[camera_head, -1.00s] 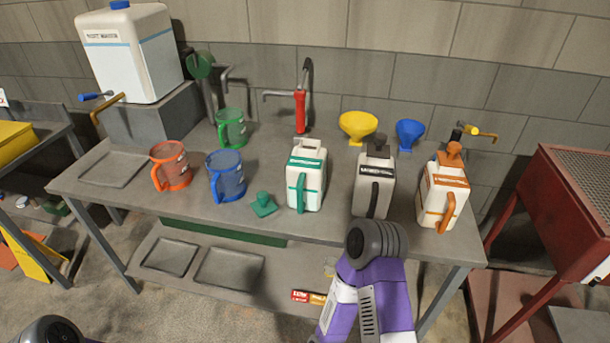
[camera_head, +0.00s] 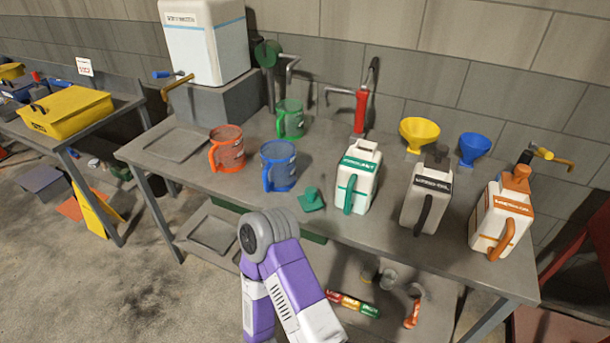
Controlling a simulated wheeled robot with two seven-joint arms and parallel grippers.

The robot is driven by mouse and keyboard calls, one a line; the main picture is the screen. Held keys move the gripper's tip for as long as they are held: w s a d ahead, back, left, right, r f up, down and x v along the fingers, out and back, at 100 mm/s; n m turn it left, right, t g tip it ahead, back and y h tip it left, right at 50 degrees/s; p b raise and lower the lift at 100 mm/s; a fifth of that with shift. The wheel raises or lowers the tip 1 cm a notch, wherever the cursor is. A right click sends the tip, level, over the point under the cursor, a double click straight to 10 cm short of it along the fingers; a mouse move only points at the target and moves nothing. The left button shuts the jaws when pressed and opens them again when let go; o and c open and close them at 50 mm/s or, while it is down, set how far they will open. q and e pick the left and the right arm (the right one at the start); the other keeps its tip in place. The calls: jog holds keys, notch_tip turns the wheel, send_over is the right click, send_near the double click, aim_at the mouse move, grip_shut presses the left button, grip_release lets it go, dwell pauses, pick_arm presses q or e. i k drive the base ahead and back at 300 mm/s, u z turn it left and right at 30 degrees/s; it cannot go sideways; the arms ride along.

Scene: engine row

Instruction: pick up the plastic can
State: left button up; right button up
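One has a green label and green handle (camera_head: 366,178), one a black label and dark handle (camera_head: 421,205), and one an orange label, handle and cap (camera_head: 498,218). A green cap (camera_head: 311,200) lies on the bench left of the green can. A purple and white arm of mine with a grey joint rises in front of the bench, bent, and appears clear of the cans. Neither gripper is in view, so I cannot see whether they are open or shut.
Orange (camera_head: 228,150), blue (camera_head: 279,166) and green (camera_head: 290,119) mugs stand on the bench's left half. Yellow (camera_head: 420,134) and blue (camera_head: 473,149) funnels are at the back. A white tank (camera_head: 204,42) sits on a grey block.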

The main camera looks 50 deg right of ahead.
aim_at(358, 173)
jog(key=u, duration=0.1)
jog(key=i, duration=1.65)
jog(key=z, duration=3)
